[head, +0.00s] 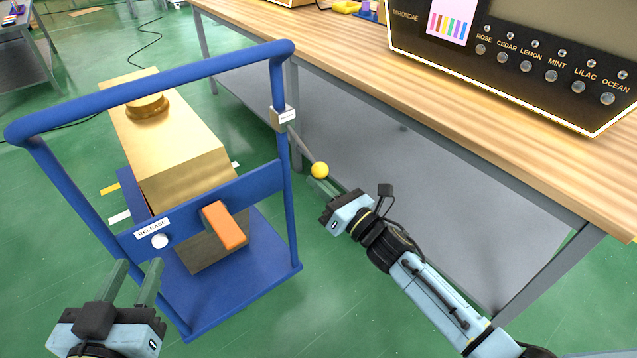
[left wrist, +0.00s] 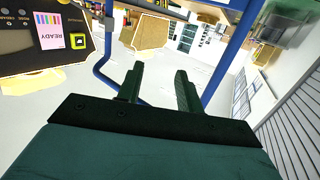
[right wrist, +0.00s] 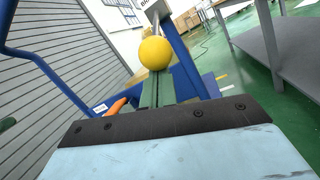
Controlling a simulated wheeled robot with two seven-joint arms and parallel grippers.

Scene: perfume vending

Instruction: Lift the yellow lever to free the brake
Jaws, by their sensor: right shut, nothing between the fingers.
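The lever is a thin grey rod with a yellow ball knob (head: 320,170); it slopes down and right from a labelled bracket (head: 283,117) on the right post of the blue cart handle (head: 150,85). My right gripper (head: 318,186) is shut and empty, with its fingertips just below the knob. In the right wrist view the knob (right wrist: 155,53) sits just beyond the closed fingertips (right wrist: 160,80); I cannot tell if they touch. My left gripper (head: 138,270) is open and empty, low in front of the cart; its parted fingers (left wrist: 158,85) also show in the left wrist view.
The cart carries a gold box (head: 185,150). Its crossbar has an orange pedal-like block (head: 225,225), a white button (head: 159,241) and a RELEASE label (head: 152,229). A wooden table (head: 400,100) with a black dispenser panel (head: 500,60) stands right of the lever.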

